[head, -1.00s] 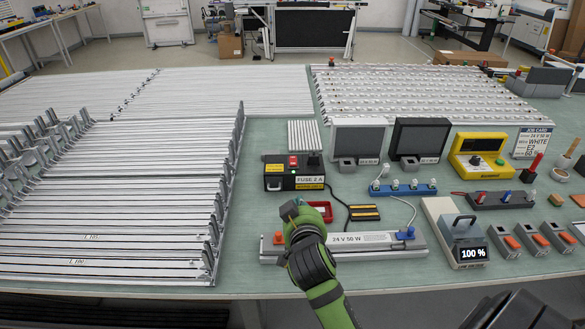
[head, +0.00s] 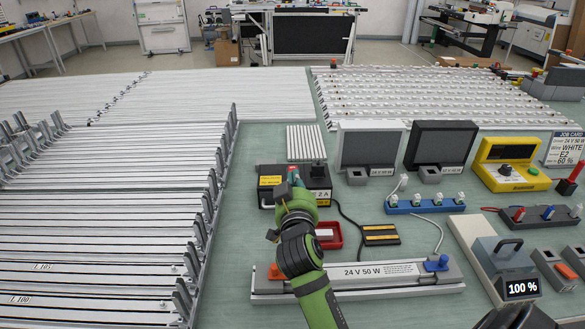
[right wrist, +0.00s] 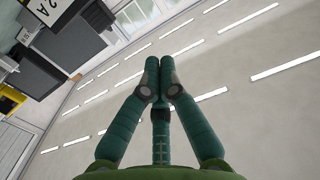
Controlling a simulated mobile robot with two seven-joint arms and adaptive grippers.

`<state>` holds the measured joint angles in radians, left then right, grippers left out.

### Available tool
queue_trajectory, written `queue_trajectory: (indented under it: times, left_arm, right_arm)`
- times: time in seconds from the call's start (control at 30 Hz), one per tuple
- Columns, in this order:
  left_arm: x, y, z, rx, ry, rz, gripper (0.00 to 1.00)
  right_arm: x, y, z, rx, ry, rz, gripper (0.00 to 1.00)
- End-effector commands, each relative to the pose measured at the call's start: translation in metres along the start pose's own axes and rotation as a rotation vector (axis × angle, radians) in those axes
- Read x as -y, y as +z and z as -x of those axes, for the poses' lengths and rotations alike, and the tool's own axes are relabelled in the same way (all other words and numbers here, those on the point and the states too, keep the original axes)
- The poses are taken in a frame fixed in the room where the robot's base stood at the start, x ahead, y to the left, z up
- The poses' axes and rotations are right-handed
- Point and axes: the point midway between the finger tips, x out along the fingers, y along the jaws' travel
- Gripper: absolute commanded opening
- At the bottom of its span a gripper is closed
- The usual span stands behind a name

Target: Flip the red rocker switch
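The black fuse box (head: 318,172), with a yellow label strip and lettering ending in "2 A", stands on the green table. The red rocker switch on its top is mostly hidden behind my right gripper (head: 293,178); only a little red shows by the fingertips. The gripper is at the front and top of the box; contact cannot be told. The box (right wrist: 58,42) shows there at upper left, and the switch does not. My left gripper is not in view.
A long "24 V 50 W" light bar (head: 350,282) lies in front of the box, under my right arm. A red tray (head: 326,236) and a black-yellow block (head: 381,235) sit close by. Silver rails (head: 110,215) fill the left. A grey display box (head: 370,143) stands behind right.

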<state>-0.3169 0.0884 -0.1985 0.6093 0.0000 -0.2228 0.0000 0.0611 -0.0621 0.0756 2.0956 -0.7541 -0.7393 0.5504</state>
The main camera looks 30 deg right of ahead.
Motion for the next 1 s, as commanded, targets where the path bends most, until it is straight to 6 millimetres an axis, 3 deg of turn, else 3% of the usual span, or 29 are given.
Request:
queue_trajectory:
  times: [0.17,0.3,0.63,0.8,1.0]
  left_arm:
    - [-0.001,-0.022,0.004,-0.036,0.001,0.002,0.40]
    - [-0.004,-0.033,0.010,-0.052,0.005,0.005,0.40]
    - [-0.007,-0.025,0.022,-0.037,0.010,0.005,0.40]
    - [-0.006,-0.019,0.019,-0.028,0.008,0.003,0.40]
    - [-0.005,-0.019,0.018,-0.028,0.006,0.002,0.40]
  right_arm:
    - [0.000,-0.001,-0.012,0.000,0.000,0.002,0.00]
    - [0.000,-0.003,-0.036,-0.001,0.000,0.003,0.00]
    - [-0.001,-0.002,-0.100,0.000,0.001,0.002,0.00]
    - [0.000,0.026,-0.107,0.004,0.001,0.002,0.00]
    - [0.000,0.038,-0.110,0.001,0.000,0.000,0.00]
